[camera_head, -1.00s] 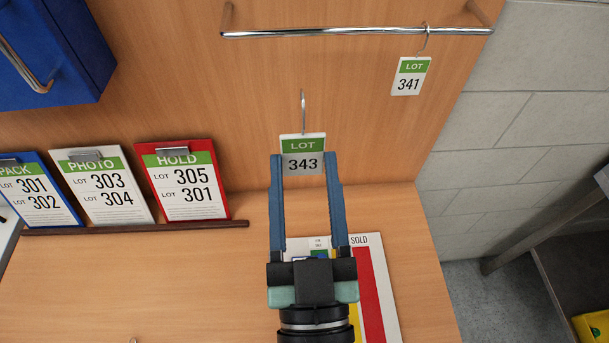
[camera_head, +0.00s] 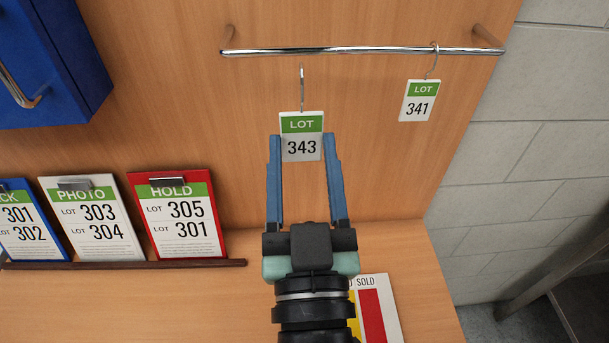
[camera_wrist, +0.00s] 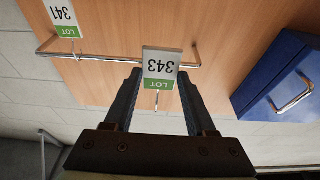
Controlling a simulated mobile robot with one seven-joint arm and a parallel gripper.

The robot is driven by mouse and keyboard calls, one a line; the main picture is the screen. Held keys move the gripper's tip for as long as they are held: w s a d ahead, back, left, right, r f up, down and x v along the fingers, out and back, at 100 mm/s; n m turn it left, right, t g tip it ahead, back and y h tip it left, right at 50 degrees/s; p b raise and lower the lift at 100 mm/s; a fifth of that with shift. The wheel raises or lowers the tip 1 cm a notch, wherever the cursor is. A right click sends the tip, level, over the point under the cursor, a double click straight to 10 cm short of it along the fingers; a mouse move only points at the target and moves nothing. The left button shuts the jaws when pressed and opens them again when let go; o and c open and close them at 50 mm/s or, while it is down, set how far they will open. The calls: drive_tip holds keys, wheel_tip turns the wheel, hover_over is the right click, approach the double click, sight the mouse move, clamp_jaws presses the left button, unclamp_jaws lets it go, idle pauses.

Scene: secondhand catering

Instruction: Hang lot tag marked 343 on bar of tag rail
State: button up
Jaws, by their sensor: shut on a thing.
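The lot tag marked 343 (camera_head: 302,124) is white with a green LOT band and a metal hook standing up from its top. My gripper (camera_head: 303,145) is shut on this tag, with a blue finger at each side edge. The tag also shows upside down between the fingers in the wrist view (camera_wrist: 161,65). The bar of the tag rail (camera_head: 340,51) is a chrome rod on the wooden panel. In the head view the hook's top appears just below the bar, left of its middle. I cannot tell the depth gap between them.
A lot tag marked 341 (camera_head: 420,101) hangs near the bar's right end. A blue box with a handle (camera_head: 50,70) is at upper left. Pack, photo and hold boards (camera_head: 178,222) stand on a ledge at left. A sold sheet (camera_head: 378,315) lies on the counter.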

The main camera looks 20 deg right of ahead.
drive_tip(key=shift+w+d, duration=0.2)
drive_tip(key=shift+w, duration=0.35)
drive_tip(key=shift+w+d, duration=0.2)
drive_tip(key=shift+w, duration=0.5)
drive_tip(key=shift+w+d, duration=0.2)
drive_tip(key=shift+w, duration=0.55)
drive_tip(key=shift+w+d, duration=0.2)
drive_tip(key=shift+w, duration=0.5)
drive_tip(key=shift+w+d+f+b, duration=0.15)
drive_tip(key=shift+w+d+f, duration=0.1)
drive_tip(key=shift+w, duration=0.4)
drive_tip(key=shift+w+d+f+b, duration=0.15)
drive_tip(key=shift+w+f, duration=0.15)
drive_tip(key=shift+w, duration=0.3)
drive_tip(key=shift+w+d+f+b, duration=0.15)
drive_tip(key=shift+w+f, duration=0.1)
drive_tip(key=shift+w, duration=0.4)
drive_tip(key=o, duration=1.4)
